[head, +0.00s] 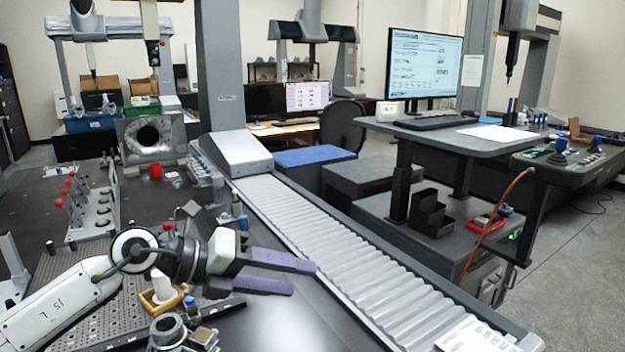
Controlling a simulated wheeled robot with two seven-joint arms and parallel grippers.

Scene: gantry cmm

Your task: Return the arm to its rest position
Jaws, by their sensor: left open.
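My left gripper (292,275) is in the head view, at the lower middle left. Its arm (60,305) comes in from the left edge. The two purple fingers point right and are spread apart, with nothing between them. They hang over the dark table surface (270,325), close to the near side of the ribbed grey bellows cover (330,250). I cannot tell how high above the table they are. My right gripper is not in view.
Below the gripper are a yellow tray with a white piece (162,298) and a metal round fixture (168,330). Red-knobbed clamps (80,205) and a bored metal block (148,138) stand farther back. A desk with a monitor (424,65) is at the right.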

